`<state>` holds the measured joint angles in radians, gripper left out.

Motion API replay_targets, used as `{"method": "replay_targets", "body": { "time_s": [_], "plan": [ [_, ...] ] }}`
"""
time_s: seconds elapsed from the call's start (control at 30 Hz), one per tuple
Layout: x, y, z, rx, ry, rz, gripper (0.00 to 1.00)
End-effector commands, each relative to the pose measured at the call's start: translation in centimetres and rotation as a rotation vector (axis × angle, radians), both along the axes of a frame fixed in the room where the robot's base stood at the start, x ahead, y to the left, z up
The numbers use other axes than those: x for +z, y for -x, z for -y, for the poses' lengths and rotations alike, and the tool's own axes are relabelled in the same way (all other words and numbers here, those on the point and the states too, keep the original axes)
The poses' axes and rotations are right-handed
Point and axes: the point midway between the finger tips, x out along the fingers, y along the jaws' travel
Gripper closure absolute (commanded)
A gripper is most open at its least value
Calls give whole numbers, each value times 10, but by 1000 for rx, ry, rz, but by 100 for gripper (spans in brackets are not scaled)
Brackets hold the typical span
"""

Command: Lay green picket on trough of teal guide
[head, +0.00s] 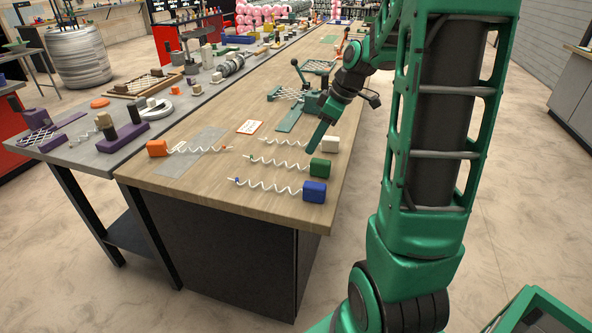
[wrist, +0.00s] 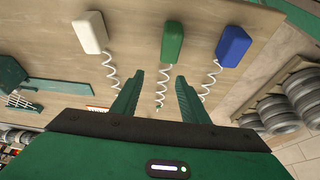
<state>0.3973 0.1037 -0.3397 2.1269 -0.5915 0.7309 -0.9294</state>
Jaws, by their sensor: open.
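The green picket is a white spiral wire with a green block (head: 320,168) at its right end, lying on the wooden bench. In the wrist view its green block (wrist: 173,43) is beyond my fingertips, and its coil runs back between the fingers in the picture. My gripper (head: 315,148) is open and empty, pointing down near the green block; its two fingers also show in the wrist view (wrist: 172,82). The teal guide (head: 289,120) is a flat teal strip farther up the bench, beside a mesh piece; it shows at the left of the wrist view (wrist: 62,88).
A white-block picket (head: 330,144) and a blue-block picket (head: 314,191) lie on either side of the green one. An orange-marked card (head: 249,127) lies near the guide.

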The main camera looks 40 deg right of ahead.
Motion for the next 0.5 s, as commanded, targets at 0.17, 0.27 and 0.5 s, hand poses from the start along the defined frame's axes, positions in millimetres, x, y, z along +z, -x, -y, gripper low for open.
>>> {"method": "replay_targets", "body": {
  "time_s": [0.17, 0.27, 0.5],
  "plan": [
    [-21, -11, -20, 21, -1, -2, 59],
    [-26, -13, -23, 23, 0, -1, 59],
    [-50, -19, -33, 27, -2, -4, 59]
  ]
}}
